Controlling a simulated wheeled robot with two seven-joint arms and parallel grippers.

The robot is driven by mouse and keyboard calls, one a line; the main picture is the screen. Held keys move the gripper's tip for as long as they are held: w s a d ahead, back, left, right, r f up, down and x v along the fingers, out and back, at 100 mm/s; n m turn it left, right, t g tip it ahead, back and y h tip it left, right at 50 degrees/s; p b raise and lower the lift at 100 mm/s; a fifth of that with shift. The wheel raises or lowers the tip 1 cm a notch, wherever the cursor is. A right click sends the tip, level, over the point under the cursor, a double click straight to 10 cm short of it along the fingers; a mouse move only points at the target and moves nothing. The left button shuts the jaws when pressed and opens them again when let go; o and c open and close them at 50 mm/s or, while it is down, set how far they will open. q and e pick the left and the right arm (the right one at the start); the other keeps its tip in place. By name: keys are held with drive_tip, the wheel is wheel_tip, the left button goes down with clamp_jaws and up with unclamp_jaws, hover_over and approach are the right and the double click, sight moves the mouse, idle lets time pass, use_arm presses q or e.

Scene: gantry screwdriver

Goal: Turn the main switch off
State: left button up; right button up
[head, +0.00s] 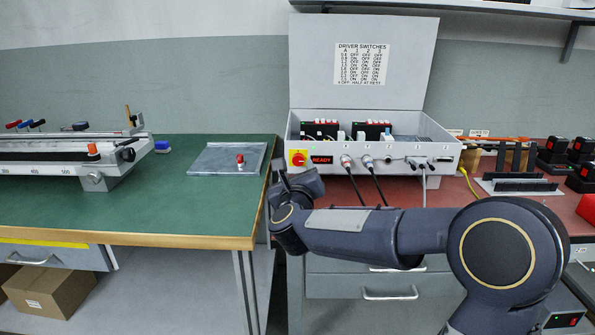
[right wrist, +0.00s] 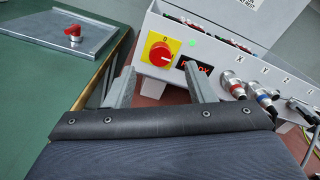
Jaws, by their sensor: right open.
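The main switch (head: 299,158) is a red rotary knob on a yellow plate at the left of the control box's front panel. In the right wrist view the switch (right wrist: 160,53) shows a "0" above the knob and a pale mark on its right side. My right gripper (head: 279,168) is just in front of and beside the box's left end. In the right wrist view its two fingers (right wrist: 158,68) are apart and empty, with the knob beyond the gap between them, apparently not touched. My left gripper is not in view.
A metal plate (head: 215,160) with another red knob lies on the green table (head: 150,210) to the left.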

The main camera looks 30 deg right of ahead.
sight(298, 161)
drive_tip(key=x, duration=0.5)
drive_tip(key=c, duration=1)
